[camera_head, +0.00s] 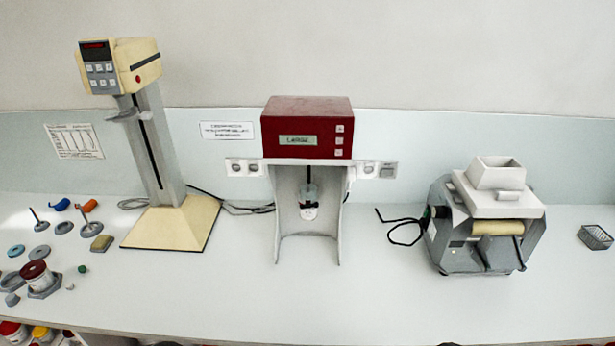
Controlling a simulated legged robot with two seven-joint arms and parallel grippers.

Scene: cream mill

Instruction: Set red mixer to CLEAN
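The red mixer (307,112) stands at the middle of the counter against the wall. Its dark red head sits on a pale curved stand (326,180). A small greenish display (297,140) on the head's front shows a short dark word that is too small to read surely. A column of three small pale buttons (339,141) is to the right of the display. A small clear and white cup (308,204) is under the head, inside the stand. Neither of my grippers is clearly in view; small dark shapes at the bottom edge cannot be made out.
A cream mixer (180,225) on a tall column stands left. A grey roller mill (480,225) with a white hopper stands right, with a black cable beside it. Small discs, tools and a red-lidded jar (35,275) lie far left. The counter front (330,300) is clear.

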